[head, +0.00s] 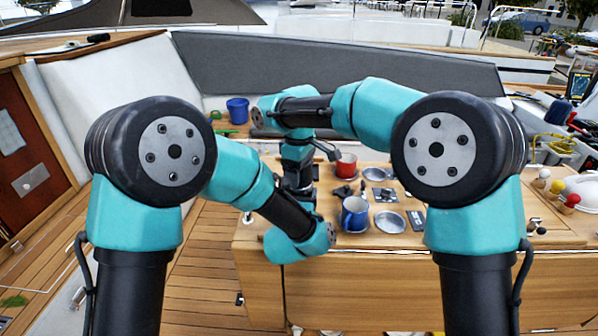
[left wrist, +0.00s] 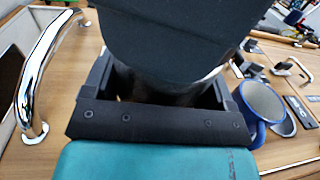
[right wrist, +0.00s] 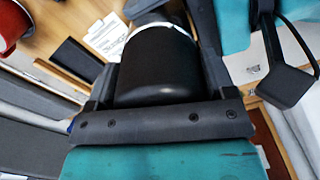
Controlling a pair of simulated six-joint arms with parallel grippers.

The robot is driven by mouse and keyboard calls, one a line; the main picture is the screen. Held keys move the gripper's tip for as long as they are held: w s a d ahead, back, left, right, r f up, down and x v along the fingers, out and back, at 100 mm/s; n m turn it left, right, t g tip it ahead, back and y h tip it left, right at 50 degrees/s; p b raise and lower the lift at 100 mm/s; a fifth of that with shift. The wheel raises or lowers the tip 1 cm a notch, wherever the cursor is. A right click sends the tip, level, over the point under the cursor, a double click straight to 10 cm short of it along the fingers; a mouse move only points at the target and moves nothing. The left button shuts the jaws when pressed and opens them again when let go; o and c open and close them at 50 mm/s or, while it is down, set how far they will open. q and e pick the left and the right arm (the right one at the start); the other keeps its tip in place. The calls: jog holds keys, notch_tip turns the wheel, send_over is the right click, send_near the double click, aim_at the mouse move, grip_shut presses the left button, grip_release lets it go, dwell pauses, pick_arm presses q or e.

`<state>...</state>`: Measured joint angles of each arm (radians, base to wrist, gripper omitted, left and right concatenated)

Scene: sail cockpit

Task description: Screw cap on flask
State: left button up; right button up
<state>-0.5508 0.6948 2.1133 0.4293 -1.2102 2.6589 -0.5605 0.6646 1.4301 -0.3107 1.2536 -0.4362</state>
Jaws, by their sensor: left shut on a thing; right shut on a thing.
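My right gripper (head: 297,152) reaches in from above, and my left gripper (head: 299,188) is just below it over the left part of the wooden table. In the right wrist view the right gripper is shut on a smooth black cylinder, which looks like the cap (right wrist: 158,70), with a silver band at its far end. In the left wrist view the left gripper is shut on a dark cylinder, which looks like the flask (left wrist: 180,95). A large dark shape covers its top. The grippers hide the joint, so I cannot tell whether cap and flask touch.
A red mug (head: 345,168), a blue mug (head: 354,214) and a metal dish (head: 389,222) stand right of the grippers. Another blue mug (head: 237,110) is farther back. A chrome rail (left wrist: 42,75) shows in the left wrist view. Paper (right wrist: 108,36) lies on the table.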

jog(key=m, duration=0.5)
jog(key=o, duration=1)
jog(key=shift+r, duration=0.1)
notch_tip(320, 180, up, 12)
jog(key=shift+f, duration=0.1)
pick_arm(q)
jog(key=o, duration=1.7)
jog(key=shift+c, duration=0.2)
jog(key=s+a, duration=0.2)
jog(key=s, duration=1.5)
jog(key=shift+a, duration=0.35)
